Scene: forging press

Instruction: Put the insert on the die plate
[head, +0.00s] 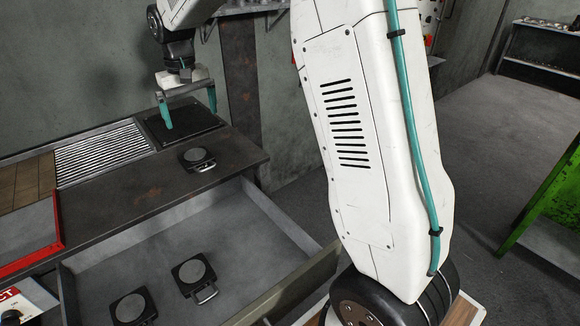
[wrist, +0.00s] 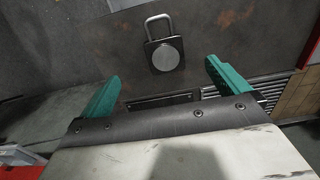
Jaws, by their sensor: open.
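An insert, a dark square block with a grey round disc and a loop handle, (head: 197,155) lies on the brown bench top, just in front of a black square plate (head: 205,124) that looks like the die plate. The insert also shows in the wrist view (wrist: 166,56), with its handle pointing up in the picture. My gripper (head: 190,117) is open and empty, with its teal fingers above the black plate. In the wrist view my gripper (wrist: 162,72) has its fingers apart, with the insert beyond and between them. A dark strip (wrist: 160,98) behind them may be the plate's edge.
An open grey drawer (head: 280,225) below the bench holds two similar inserts, one near its middle (head: 194,272) and one at lower left (head: 132,306). A ribbed metal grate (head: 100,152) and a red-edged tray (head: 30,232) are at left. The bench (head: 125,205) is clear around the insert.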

